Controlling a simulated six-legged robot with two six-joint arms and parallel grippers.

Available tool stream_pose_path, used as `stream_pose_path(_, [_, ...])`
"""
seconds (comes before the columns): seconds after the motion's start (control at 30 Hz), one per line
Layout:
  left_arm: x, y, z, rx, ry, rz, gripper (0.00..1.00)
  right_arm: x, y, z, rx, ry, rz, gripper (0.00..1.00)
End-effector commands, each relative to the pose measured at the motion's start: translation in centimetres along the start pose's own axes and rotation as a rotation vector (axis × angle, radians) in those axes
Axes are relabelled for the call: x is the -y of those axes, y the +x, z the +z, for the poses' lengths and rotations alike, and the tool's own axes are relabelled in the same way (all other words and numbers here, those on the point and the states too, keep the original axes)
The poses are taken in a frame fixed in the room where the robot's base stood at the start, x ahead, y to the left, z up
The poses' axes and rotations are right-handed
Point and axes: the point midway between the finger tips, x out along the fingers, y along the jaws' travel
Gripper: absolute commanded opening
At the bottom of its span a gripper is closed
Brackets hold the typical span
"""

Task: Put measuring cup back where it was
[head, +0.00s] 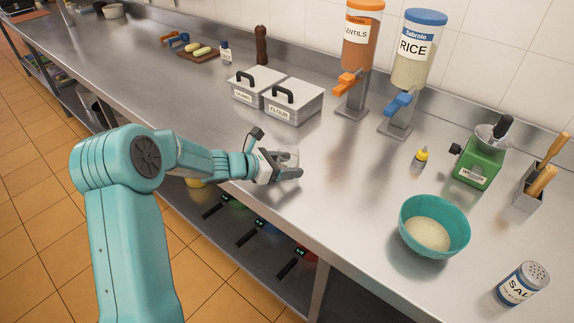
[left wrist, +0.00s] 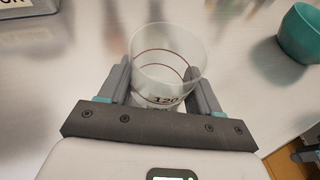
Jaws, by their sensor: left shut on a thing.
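The measuring cup (left wrist: 168,62) is clear, with dark red ring lines and a "120" mark, and shows between the fingers in the left wrist view. My left gripper (left wrist: 163,92) is shut on it, one finger on each side. In the head view my left gripper (head: 285,169) is low over the front part of the steel counter, and the cup (head: 288,157) is faint and partly hidden by the fingers. I cannot tell whether the cup's base touches the counter.
The counter around the gripper is clear.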

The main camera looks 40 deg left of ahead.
Motion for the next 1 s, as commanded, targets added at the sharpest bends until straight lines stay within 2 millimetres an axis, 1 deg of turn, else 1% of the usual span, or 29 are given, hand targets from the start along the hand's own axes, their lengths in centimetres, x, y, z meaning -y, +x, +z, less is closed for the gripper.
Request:
stream_pose_path(0.2, [0.0, 0.2, -0.4, 0.000, 0.000, 0.000, 0.26, -0.2, 0.5, 0.0, 0.000, 0.000, 0.000, 0.84])
stream_pose_path(0.23, [0.0, 0.1, -0.4, -0.001, 0.000, 0.000, 0.66, -0.1, 0.4, 0.0, 0.000, 0.000, 0.000, 0.84])
stream_pose_path(0.27, [0.0, 0.1, -0.3, -0.001, 0.000, 0.000, 0.76, -0.1, 0.3, 0.0, 0.000, 0.000, 0.000, 0.84])
stream_pose_path(0.3, [0.0, 0.1, -0.2, -0.001, 0.000, 0.000, 0.89, -0.1, 0.3, 0.0, 0.000, 0.000, 0.000, 0.84])
stream_pose_path(0.57, [0.0, 0.1, -0.2, -0.001, 0.000, 0.000, 0.89, -0.1, 0.3, 0.0, 0.000, 0.000, 0.000, 0.84])
stream_pose_path(0.67, [0.0, -0.1, 0.3, -0.001, 0.000, 0.000, 0.89, 0.1, -0.3, 0.0, 0.000, 0.000, 0.000, 0.84])
stream_pose_path(0.77, [-0.1, -1.5, 0.0, -0.001, 0.002, 0.003, 0.89, -0.1, 0.1, 0.0, 0.000, 0.000, 0.000, 0.84])
stream_pose_path(1.0, [-0.1, -7.2, 0.0, -0.001, 0.001, 0.006, 0.89, -0.2, 0.5, 0.0, 0.000, 0.000, 0.000, 0.84])
